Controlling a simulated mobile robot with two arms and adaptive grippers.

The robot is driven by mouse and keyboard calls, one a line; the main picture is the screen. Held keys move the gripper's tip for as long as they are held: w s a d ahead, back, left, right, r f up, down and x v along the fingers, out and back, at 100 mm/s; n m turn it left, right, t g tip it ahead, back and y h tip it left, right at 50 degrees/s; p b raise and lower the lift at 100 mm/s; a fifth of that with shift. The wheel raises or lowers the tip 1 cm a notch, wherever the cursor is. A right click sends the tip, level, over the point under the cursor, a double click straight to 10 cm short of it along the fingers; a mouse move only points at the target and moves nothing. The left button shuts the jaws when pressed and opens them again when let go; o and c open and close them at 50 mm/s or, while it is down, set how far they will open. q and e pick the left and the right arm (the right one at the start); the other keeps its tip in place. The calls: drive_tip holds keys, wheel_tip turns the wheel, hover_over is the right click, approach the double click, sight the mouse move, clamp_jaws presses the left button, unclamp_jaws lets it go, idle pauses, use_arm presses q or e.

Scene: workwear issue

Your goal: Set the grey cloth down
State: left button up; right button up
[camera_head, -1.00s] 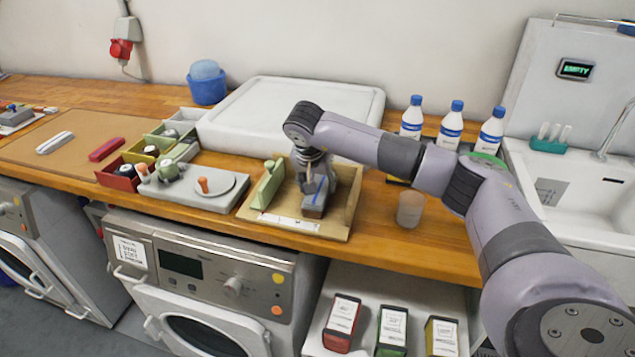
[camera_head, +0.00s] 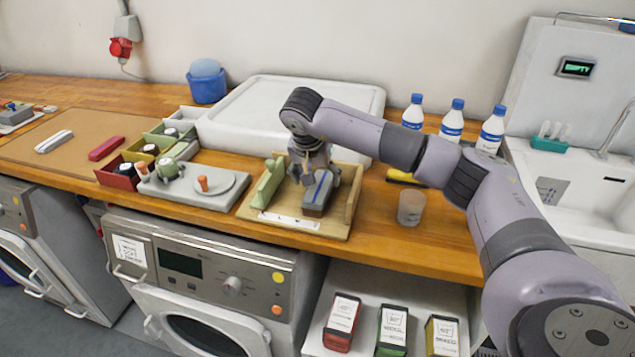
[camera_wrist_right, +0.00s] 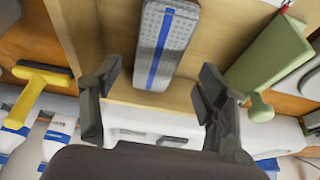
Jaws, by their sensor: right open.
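The grey cloth (camera_head: 320,187), a folded block with a blue stripe, lies in the wooden tray (camera_head: 345,228) on the counter. It also shows in the right wrist view (camera_wrist_right: 163,42), ahead of the fingers. My right gripper (camera_head: 312,166) is at the back end of the cloth in the head view. In the wrist view its two fingers (camera_wrist_right: 160,78) are spread wide with nothing between them, apart from the cloth. My left gripper is not in view.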

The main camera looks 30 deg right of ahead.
drive_tip(key=v, duration=0.9)
drive_tip(key=shift+b, duration=0.45)
drive_tip(key=shift+r, duration=0.1)
